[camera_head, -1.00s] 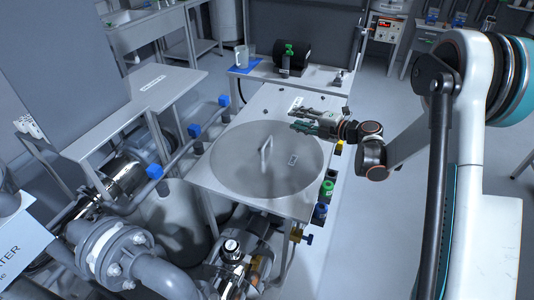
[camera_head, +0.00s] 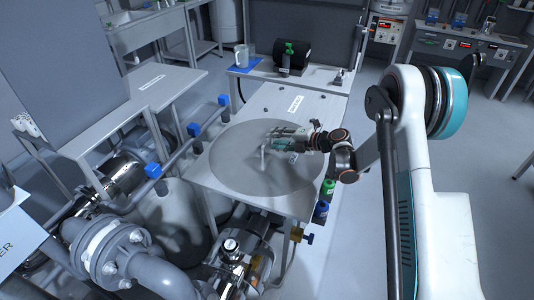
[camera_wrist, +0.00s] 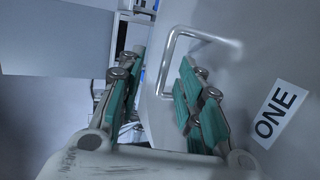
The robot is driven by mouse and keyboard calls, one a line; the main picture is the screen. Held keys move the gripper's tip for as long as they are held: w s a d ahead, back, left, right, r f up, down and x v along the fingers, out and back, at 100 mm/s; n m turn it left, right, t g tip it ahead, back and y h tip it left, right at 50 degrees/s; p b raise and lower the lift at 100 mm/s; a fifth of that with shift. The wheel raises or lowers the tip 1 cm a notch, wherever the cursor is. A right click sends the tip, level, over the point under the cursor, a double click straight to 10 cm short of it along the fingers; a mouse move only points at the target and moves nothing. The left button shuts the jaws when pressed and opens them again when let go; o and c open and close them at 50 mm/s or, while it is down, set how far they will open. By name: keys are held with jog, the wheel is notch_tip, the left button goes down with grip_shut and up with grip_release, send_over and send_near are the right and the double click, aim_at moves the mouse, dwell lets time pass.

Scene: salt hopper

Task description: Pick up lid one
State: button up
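Lid one is a large round grey lid (camera_head: 235,170) lying flat on the table top in the head view. Its upright bar handle (camera_head: 263,160) stands near the lid's middle. In the wrist view the lid (camera_wrist: 265,65) fills the right side, with a white "ONE" label (camera_wrist: 280,113) and the silver handle (camera_wrist: 205,37). My gripper (camera_head: 277,140) is low over the lid, right at the handle. In the wrist view my gripper (camera_wrist: 160,65) is open, its green-padded fingers apart. One handle leg shows in line with the gap; I cannot tell whether it is between the fingers.
Blue-capped valves (camera_head: 154,171) and pipes run along the table's left side. A bench (camera_head: 310,78) with a black cylinder (camera_head: 292,56) stands behind. Clear floor lies to the right.

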aim_at(267, 140)
jog(key=b+x, duration=0.1)
jog(key=x, duration=0.1)
jog(key=f+b+x, duration=0.1)
jog(key=x, duration=0.1)
jog(key=shift+w+a, duration=0.2)
jog(key=shift+a, duration=0.15)
grip_shut()
